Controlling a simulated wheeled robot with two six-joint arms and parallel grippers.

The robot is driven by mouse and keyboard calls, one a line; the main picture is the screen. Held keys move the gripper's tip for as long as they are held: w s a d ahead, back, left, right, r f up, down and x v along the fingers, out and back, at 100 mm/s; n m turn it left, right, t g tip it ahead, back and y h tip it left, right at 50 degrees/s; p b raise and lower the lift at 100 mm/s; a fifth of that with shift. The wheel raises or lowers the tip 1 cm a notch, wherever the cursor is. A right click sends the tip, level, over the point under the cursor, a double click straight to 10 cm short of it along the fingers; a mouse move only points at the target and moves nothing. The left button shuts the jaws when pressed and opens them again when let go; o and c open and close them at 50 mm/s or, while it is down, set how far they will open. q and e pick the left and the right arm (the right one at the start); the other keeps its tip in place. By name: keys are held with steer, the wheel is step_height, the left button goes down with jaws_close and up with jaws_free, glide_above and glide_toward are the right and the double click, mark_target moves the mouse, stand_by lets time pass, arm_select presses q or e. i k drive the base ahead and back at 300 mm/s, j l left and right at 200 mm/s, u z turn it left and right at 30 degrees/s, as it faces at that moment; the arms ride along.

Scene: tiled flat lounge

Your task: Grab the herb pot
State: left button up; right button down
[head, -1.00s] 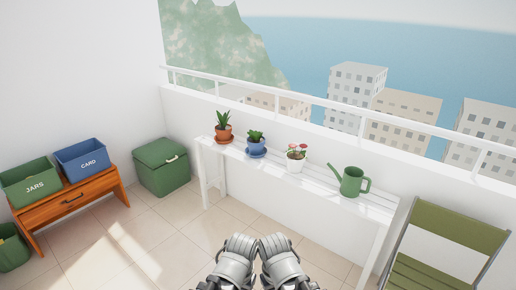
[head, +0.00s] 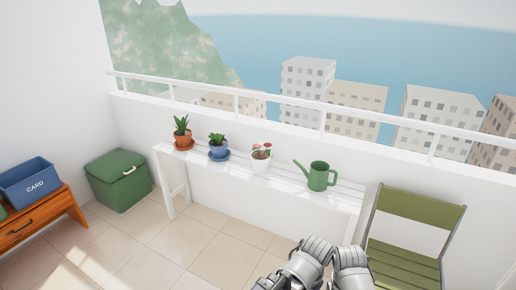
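Three potted plants stand in a row on the white slatted bench. A terracotta pot (head: 183,144) with upright pointed green leaves is at the left. A blue pot (head: 218,153) with low, broad green leaves is beside it on a blue saucer. A white pot (head: 261,166) with red and pale flowers is third. None carries a readable label, so I cannot tell for sure which is the herb pot. My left gripper (head: 314,248) and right gripper (head: 350,252) are close together at the bottom edge, apart from all pots. Their fingers cannot be made out clearly.
The white bench (head: 290,187) runs along the balcony wall and also carries a green watering can (head: 319,177). A green folding chair (head: 415,225) stands at the right. A green lidded box (head: 119,181) and a blue CARD bin (head: 30,183) are left. Tiled floor before the bench is clear.

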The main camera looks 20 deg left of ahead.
mark_target(218, 145)
steer(key=i+j+z, duration=0.15)
steer(key=j+z, duration=0.2)
steer(key=j, duration=0.25)
steer(key=j+z, duration=0.4)
steer(key=j, duration=0.2)
steer(key=j+z, duration=0.35)
steer(key=j, duration=1.05)
steer(key=k+j+z, duration=0.1)
steer(key=j, duration=0.6)
steer(key=k+j, duration=0.1)
steer(key=j, duration=0.65)
steer(key=j+z, duration=0.1)
steer(key=j, duration=0.6)
steer(key=k, duration=0.05)
